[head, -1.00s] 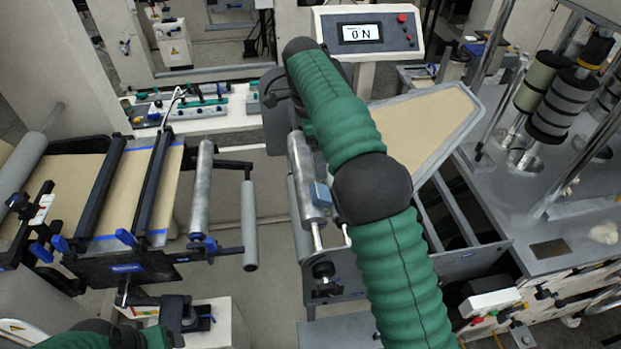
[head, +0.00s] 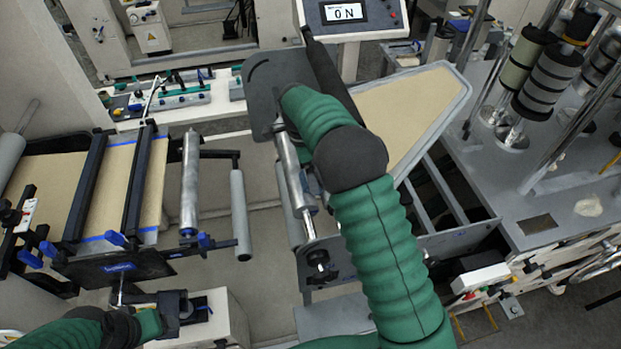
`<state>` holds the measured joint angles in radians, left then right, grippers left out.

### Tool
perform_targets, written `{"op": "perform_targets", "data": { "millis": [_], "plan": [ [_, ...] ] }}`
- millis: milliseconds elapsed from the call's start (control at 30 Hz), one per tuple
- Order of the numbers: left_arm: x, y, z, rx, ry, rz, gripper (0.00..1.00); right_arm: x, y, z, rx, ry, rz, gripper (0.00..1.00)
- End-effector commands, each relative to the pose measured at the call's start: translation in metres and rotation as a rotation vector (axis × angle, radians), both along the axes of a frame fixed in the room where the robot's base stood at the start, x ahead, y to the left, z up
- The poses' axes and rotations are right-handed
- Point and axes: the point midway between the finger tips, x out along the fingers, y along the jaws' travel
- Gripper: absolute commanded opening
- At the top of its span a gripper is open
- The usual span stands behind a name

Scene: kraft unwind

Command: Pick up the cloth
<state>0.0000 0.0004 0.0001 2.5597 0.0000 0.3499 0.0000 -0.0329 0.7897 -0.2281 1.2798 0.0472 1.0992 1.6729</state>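A small crumpled off-white cloth (head: 588,207) lies on the grey top of the machine at the right. My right arm crosses the middle of the view in a green sleeve, bent at a dark elbow. Its far end is at the upper middle, well left of the cloth, and I cannot make out its gripper. My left gripper (head: 186,312) is dark and low at the left, in front of a white box, far from the cloth. Its fingers are too unclear to tell open from shut.
Vertical steel posts and dark rollers (head: 546,80) stand behind and left of the cloth on the machine top (head: 480,150). A brown web (head: 50,190) with rollers is at the left. A sloped tan panel (head: 410,108) lies behind my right arm.

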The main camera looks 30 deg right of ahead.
Motion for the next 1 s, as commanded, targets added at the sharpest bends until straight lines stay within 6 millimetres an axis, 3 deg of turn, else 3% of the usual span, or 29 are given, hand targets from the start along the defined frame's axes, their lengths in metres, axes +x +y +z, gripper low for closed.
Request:
{"op": "perform_targets", "data": {
  "millis": [133,367,900,1000],
  "plan": [
    [0.0,0.0,0.009,0.0,0.0,0.0,0.75,-0.001,-0.003,-0.019,0.0,0.002,0.0,0.91],
    [0.0,0.0,0.008,0.0,0.0,0.0,0.75,0.001,-0.003,-0.024,-0.001,0.0,0.0,0.91],
    [0.0,0.0,0.008,0.0,0.0,0.0,0.75,0.0,-0.003,-0.023,-0.001,0.0,0.0,0.2],
    [0.0,0.0,0.008,0.0,0.0,0.0,0.75,0.0,-0.003,-0.023,-0.001,0.0,0.0,0.19]
  ]
}}
